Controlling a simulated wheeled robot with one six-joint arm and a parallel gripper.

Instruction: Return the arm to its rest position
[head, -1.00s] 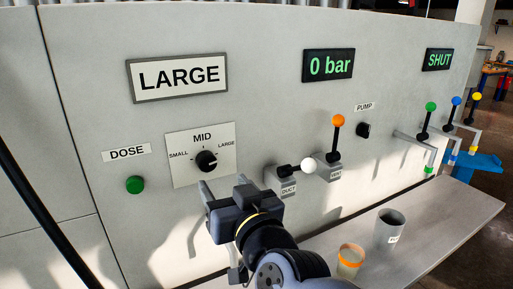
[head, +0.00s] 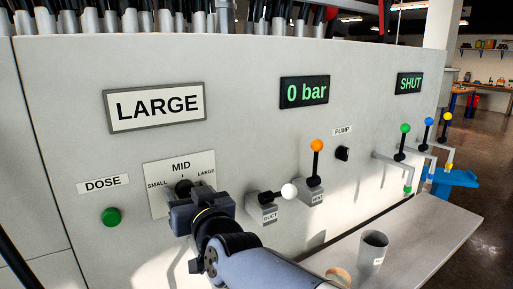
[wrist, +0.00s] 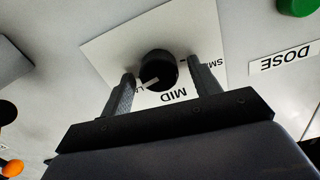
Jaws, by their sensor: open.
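My gripper (wrist: 163,76) is open in the wrist view, with one finger on each side of the black dose knob (wrist: 160,66). Gaps show between the knob and both fingers. The knob's white pointer is turned to the LARGE side of MID. In the head view my gripper (head: 190,193) is in front of the knob plate (head: 160,180), and its body covers the plate's lower part. The fingertips are hard to make out there. My arm reaches in from the bottom of the picture.
The panel has a LARGE sign (head: 155,106), a green DOSE button (head: 111,217), white (head: 289,191) and orange (head: 318,145) ball levers, and a PUMP switch (head: 342,153). A grey cup (head: 372,252) and an orange-rimmed cup (head: 340,276) stand on the bench (head: 425,225).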

